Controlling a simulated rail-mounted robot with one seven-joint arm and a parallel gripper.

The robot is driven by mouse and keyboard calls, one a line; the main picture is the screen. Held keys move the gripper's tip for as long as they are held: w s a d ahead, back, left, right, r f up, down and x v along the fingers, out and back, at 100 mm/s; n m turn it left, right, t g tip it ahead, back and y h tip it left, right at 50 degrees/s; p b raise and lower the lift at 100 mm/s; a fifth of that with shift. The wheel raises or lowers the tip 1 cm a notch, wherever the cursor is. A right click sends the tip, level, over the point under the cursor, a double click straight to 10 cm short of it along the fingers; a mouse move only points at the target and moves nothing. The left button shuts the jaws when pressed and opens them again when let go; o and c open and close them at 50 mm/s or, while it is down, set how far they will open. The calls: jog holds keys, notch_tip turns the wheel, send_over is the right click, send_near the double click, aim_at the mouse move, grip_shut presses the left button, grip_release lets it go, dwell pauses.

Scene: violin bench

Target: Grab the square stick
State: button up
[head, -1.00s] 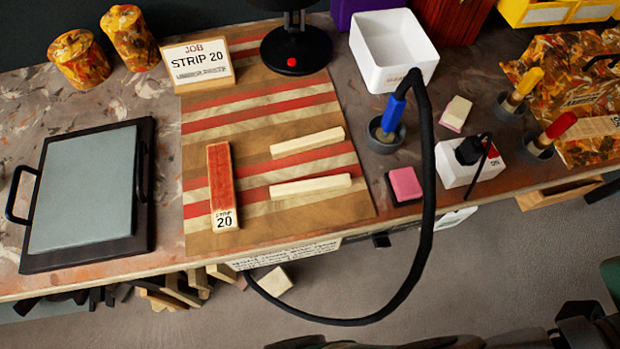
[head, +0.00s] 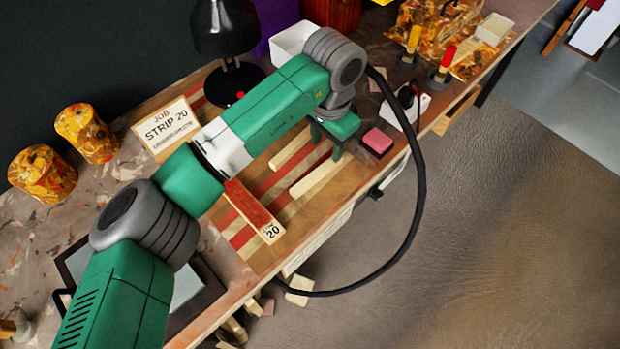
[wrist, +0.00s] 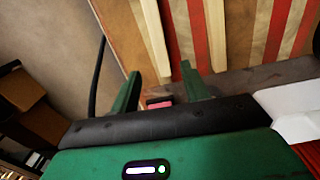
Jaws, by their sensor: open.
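Two pale wooden sticks lie on the striped mat (head: 262,262): a rear stick (head: 288,151) and a front stick (head: 314,180). I cannot tell for sure which has the square section. My gripper (head: 327,146) is open and empty above the mat, by the right ends of the sticks. In the wrist view my gripper (wrist: 160,90) shows two green fingers spread apart with nothing between them. A pale stick (wrist: 152,38) runs up from between the fingertips there. Part of the rear stick is hidden behind my arm.
A red-topped strip labelled 20 (head: 252,208) lies left of the sticks. A pink block (head: 378,141) sits right of the mat. A white bin (head: 290,40), a lamp (head: 225,35) and a job sign (head: 166,128) stand behind. A black cable (head: 420,200) loops past the front edge.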

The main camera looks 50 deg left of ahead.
aim_at(325, 166)
jog(key=shift+w+d+f, duration=0.1)
jog(key=shift+w+f, duration=0.1)
notch_tip(325, 166, down, 2)
jog(key=shift+w+f+b, duration=0.1)
jog(key=shift+b, duration=0.6)
jog(key=f+b, duration=0.1)
jog(key=f, duration=0.1)
jog(key=f+b, duration=0.2)
jog(key=shift+s+a+f, duration=0.2)
jog(key=shift+s+f+b, duration=0.1)
jog(key=shift+f+b, duration=0.2)
jog(key=shift+f, duration=0.15)
jog(key=shift+r, duration=0.1)
grip_shut()
